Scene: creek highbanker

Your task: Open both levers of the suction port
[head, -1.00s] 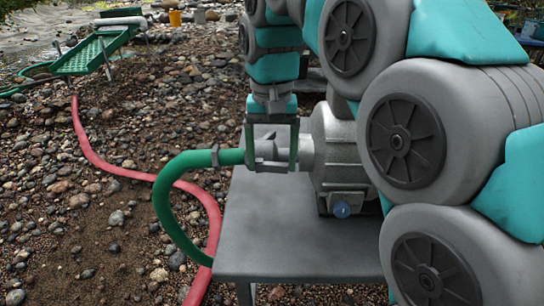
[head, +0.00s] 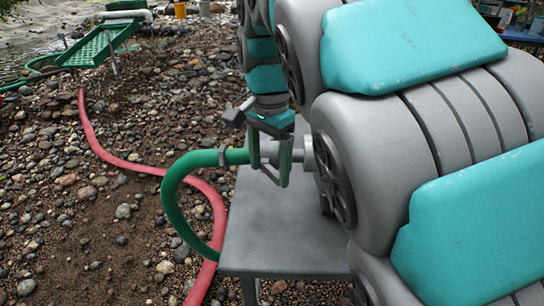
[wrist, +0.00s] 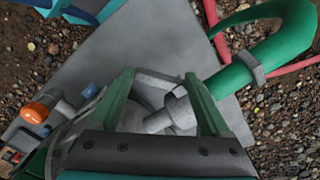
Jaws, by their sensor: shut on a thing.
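The suction port (head: 298,155) is a grey fitting at the end of the thick green hose (head: 172,195), above the grey stand. In the wrist view the fitting (wrist: 170,115) lies between my green fingers. My gripper (head: 270,168) is around it and appears shut on a grey bar (wrist: 160,77) between the fingertips, seemingly a lever. The lever's exact angle is unclear, and I cannot make out a second lever. The pump behind the port is mostly hidden by my arm in the head view.
A red hose (head: 130,166) curves over the stony ground left of the grey stand (head: 275,235). A green sluice (head: 98,47) stands at the far left. In the wrist view an orange knob (wrist: 36,112) shows at left. Open gravel lies left.

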